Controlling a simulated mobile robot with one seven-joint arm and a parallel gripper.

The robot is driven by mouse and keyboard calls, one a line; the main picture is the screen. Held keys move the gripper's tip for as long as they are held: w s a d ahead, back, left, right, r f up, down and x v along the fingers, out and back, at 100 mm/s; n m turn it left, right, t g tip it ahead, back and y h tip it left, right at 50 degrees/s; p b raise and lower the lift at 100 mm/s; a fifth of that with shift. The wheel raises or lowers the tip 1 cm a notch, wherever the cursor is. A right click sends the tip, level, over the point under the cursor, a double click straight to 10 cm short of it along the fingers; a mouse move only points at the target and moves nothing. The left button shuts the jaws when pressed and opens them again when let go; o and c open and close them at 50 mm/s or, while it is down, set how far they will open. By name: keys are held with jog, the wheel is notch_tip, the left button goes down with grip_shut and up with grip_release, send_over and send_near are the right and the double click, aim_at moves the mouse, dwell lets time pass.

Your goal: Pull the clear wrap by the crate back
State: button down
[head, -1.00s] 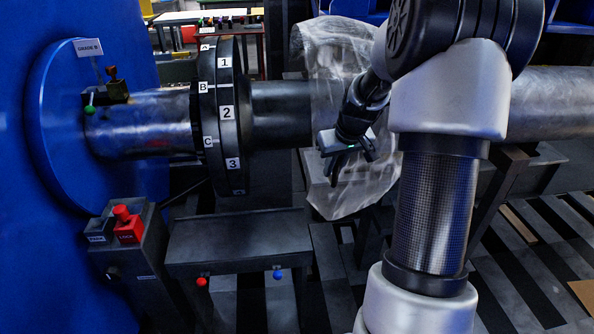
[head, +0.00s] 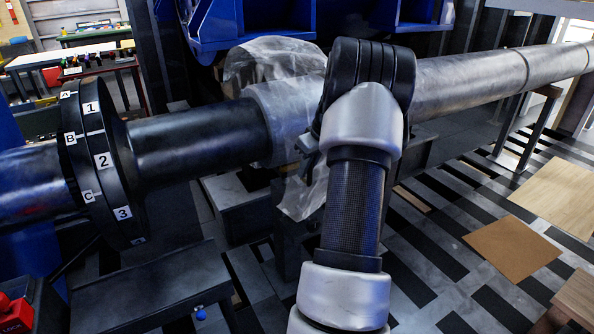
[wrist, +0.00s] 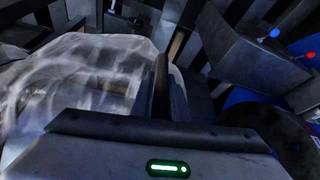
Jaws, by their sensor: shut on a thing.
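The clear wrap (head: 275,62) is a crumpled see-through sheet draped over the long metal shaft (head: 470,80). Part bulges up behind the shaft and part hangs below it (head: 300,198), partly hidden by my arm. In the wrist view the wrap (wrist: 75,80) spreads wrinkled on the left, up against my gripper (wrist: 162,88). My gripper is shut on the wrap; the exact pinch is hard to see. In the head view my gripper is mostly hidden behind my arm, beside the shaft. I cannot tell which thing is the crate.
A black flange (head: 100,160) with numbered and lettered labels sits on the shaft at left. Blue structures (head: 270,18) stand behind the shaft. A dark bench (head: 150,290) with a blue knob is at lower left. A brown board (head: 512,248) lies on the striped floor at right.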

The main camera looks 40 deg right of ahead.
jog(key=shift+d, duration=0.1)
jog(key=c, duration=1.7)
grip_release()
jog(key=p+v, duration=0.1)
jog(key=v, duration=1.6)
jog(key=shift+s+r+p, duration=0.15)
jog(key=shift+p, duration=0.25)
